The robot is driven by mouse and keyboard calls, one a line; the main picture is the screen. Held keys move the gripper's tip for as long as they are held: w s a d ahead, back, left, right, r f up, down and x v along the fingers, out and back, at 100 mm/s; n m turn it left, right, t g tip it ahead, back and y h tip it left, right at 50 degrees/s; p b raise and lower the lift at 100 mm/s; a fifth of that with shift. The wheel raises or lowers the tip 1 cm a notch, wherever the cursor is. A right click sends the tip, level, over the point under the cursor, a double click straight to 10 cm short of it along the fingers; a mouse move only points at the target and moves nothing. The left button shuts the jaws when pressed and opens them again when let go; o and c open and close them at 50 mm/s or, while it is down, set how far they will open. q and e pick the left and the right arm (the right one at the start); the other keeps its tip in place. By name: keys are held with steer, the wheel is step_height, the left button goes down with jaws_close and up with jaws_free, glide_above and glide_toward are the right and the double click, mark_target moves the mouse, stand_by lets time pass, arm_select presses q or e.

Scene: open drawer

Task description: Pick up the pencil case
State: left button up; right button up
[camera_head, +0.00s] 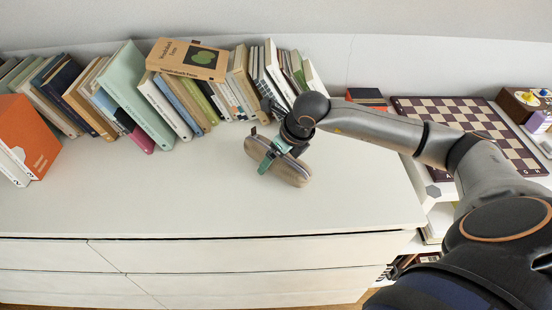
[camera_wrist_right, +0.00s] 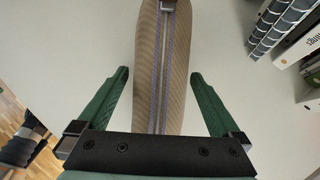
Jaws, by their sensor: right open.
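The pencil case (camera_head: 293,171) is a tan, rounded, elongated pouch lying on the white dresser top, below the row of books. In the right wrist view the pencil case (camera_wrist_right: 161,75) runs lengthwise up the middle, with a zipper along its top. My right gripper (camera_head: 268,158) is over the case, its green fingers across it. In the wrist view my right gripper (camera_wrist_right: 157,80) is open, with one finger on each side of the case and a visible gap to each. I cannot tell how far down the fingers reach. My left gripper is not in view.
A row of leaning books (camera_head: 185,90) stands along the back of the dresser (camera_head: 130,200), close behind my right gripper. An orange book (camera_head: 30,140) is at the far left. A chessboard (camera_head: 475,125) lies to the right. The dresser's front middle is clear.

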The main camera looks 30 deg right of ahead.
steer(key=shift+f, duration=0.1)
steer(key=c, duration=1.5)
steer(key=shift+o, duration=0.2)
steer(key=shift+w, duration=0.1)
steer(key=shift+r, duration=0.35)
steer(key=v, duration=0.3)
steer(key=shift+w+a+r, duration=0.2)
steer(key=shift+w+r, duration=0.1)
steer(key=s+r, duration=0.1)
steer(key=r, duration=0.1)
steer(key=s+r, duration=0.2)
steer(key=shift+s+a, duration=0.15)
steer(key=shift+s, duration=0.05)
steer(key=s+a+r+b, duration=0.1)
steer(key=s+r, duration=0.4)
steer(key=s, duration=0.5)
